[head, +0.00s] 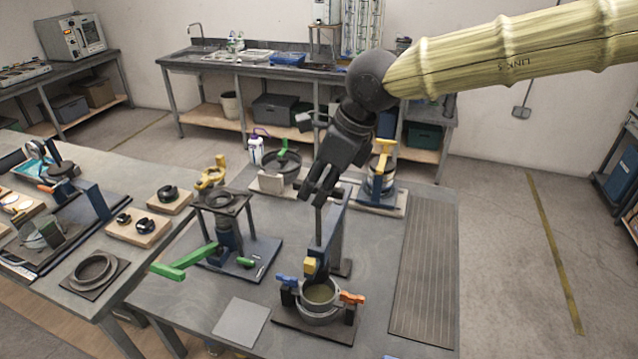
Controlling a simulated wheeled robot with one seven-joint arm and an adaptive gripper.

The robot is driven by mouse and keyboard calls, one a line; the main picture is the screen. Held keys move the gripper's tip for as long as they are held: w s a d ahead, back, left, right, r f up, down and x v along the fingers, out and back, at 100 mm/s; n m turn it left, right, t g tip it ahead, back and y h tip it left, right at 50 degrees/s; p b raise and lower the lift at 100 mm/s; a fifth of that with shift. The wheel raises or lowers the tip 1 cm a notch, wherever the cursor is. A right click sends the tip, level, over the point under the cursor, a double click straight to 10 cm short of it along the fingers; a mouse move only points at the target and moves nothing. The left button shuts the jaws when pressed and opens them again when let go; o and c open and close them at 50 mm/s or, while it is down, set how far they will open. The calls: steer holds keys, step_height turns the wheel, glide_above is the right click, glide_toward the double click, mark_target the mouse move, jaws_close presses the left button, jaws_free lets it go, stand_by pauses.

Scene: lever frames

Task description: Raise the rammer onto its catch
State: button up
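The rammer stand (338,240) is a dark blue-grey upright on the near table, with a thin grey rod (318,222) beside it that appears to belong to the rammer. A yellow block (310,267) sits low at the upright, just above a round mould (320,310) with a blue clamp (287,280) and an orange clamp (352,298). I cannot tell which part is the catch. My dark gripper (317,192) points down at the rod's top and partly covers the upright's top. Its fingers look close together; their gap and any contact with the rod are unclear.
Left of the stand is a device with a green lever (185,263). Behind are a pan with a green handle (282,160) and a yellow-handled device (381,175). A flat grey plate (241,321) and a ribbed mat (424,265) flank the mould.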

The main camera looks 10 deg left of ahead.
steer(key=shift+r, duration=0.1)
steer(key=v, duration=1.1)
steer(key=shift+r, duration=0.4)
steer(key=shift+s+d, duration=0.1)
